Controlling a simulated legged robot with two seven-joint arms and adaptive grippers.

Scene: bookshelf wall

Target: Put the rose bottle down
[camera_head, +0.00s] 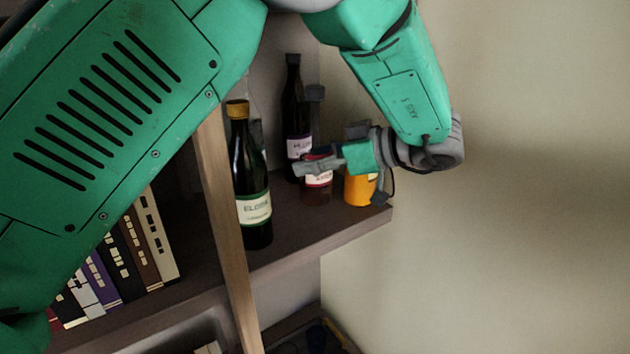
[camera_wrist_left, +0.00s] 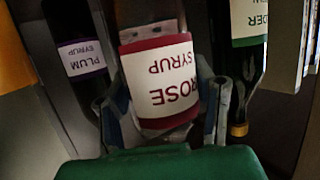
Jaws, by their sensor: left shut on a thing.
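The rose bottle (camera_head: 317,194) has a dark cap and a red-edged white label, and stands upright at the shelf (camera_head: 300,232). Whether its base touches the board I cannot tell. In the left wrist view the ROSE SYRUP label (camera_wrist_left: 160,78) appears upside down between the fingers of the left gripper (camera_wrist_left: 163,112). The gripper hides part of the bottle. My right gripper is out of view.
A dark plum syrup bottle (camera_head: 292,110) stands behind, left of the rose bottle. A green-labelled elder bottle (camera_head: 254,208) stands front left, beside a wooden upright (camera_head: 227,230). An orange container (camera_head: 360,188) is close on the right. Books (camera_head: 130,250) fill the left compartment.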

